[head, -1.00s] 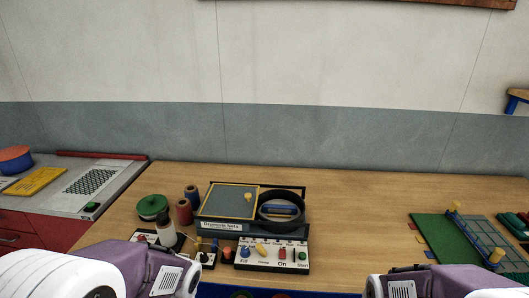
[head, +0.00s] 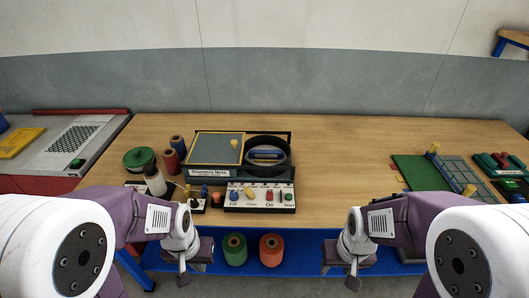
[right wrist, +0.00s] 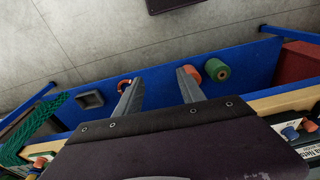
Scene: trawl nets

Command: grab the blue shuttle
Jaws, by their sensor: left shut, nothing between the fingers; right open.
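A blue bar-shaped piece, which looks like the blue shuttle (head: 267,154), lies inside the round black ring (head: 285,146) of the machine on the wooden table. Its ends are partly hidden by the ring's wall. My left gripper (head: 183,279) hangs in front of the table's edge, shut and empty, well short of the ring. My right gripper (head: 353,282) also hangs in front of the table, to the right of the machine. In the right wrist view its two fingers (right wrist: 158,88) are apart with nothing held between them.
A control panel (head: 260,206) with knobs stands before the ring. Spools and a green reel (head: 139,159) stand left of the machine. A green board (head: 415,172) lies at the right. The table between is clear. Green (head: 235,250) and orange (head: 271,250) spools sit on a blue lower shelf.

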